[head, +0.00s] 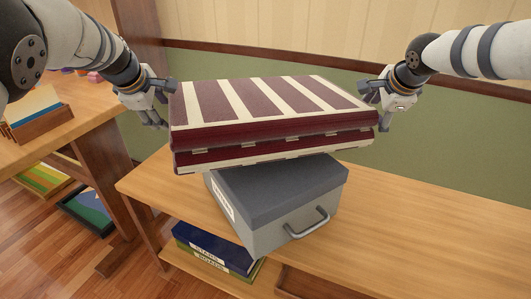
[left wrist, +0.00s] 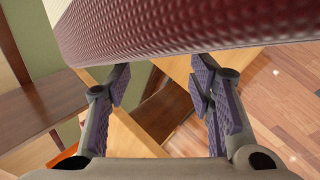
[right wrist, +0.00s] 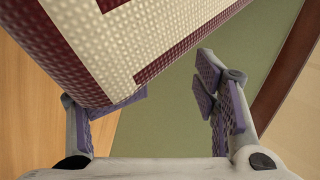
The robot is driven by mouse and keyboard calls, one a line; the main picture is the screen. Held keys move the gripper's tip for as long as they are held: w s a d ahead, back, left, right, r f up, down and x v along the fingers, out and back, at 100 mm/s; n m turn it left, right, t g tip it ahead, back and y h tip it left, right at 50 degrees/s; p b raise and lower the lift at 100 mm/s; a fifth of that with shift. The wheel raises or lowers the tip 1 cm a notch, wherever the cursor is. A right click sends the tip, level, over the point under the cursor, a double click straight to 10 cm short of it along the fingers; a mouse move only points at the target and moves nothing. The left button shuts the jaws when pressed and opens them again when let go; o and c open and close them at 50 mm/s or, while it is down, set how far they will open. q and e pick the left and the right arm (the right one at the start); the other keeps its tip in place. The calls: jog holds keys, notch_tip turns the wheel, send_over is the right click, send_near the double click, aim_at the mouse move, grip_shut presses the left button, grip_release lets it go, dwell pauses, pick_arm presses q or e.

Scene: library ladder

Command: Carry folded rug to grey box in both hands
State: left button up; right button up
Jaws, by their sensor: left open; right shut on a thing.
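The folded rug (head: 270,107), maroon with cream stripes, lies roughly level over the back of the grey box (head: 280,197). I cannot tell whether it rests on the lid. The box stands on a wooden bench, its handle facing front. My left gripper (head: 160,108) is open at the rug's left end; in the left wrist view the rug's edge (left wrist: 190,30) passes beyond the spread fingers. My right gripper (head: 385,103) is shut on the rug's right end; in the right wrist view the rug's corner (right wrist: 125,75) is against the left finger.
The wooden bench (head: 420,205) is clear right of the box. A wooden table (head: 85,105) with a small tray (head: 40,123) stands at the left. A green panelled wall (head: 450,140) is behind.

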pick_arm(q)
jog(key=o, duration=0.4)
jog(key=shift+a+r, duration=0.25)
jog(key=shift+a, duration=0.4)
jog(key=shift+o, duration=0.2)
jog(key=shift+a+f, duration=0.1)
jog(key=shift+a, duration=0.05)
pick_arm(e)
jog(key=shift+d+r, duration=0.2)
jog(key=shift+d, duration=0.75)
pick_arm(q)
jog(key=shift+s+a, duration=0.1)
pick_arm(e)
jog(key=o, duration=0.8)
jog(key=shift+d, duration=0.1)
pick_arm(q)
jog(key=v, duration=1.2)
pick_arm(e)
jog(key=v, duration=1.2)
pick_arm(q)
jog(key=shift+f, duration=0.1)
pick_arm(e)
jog(key=shift+s+f, duration=0.1)
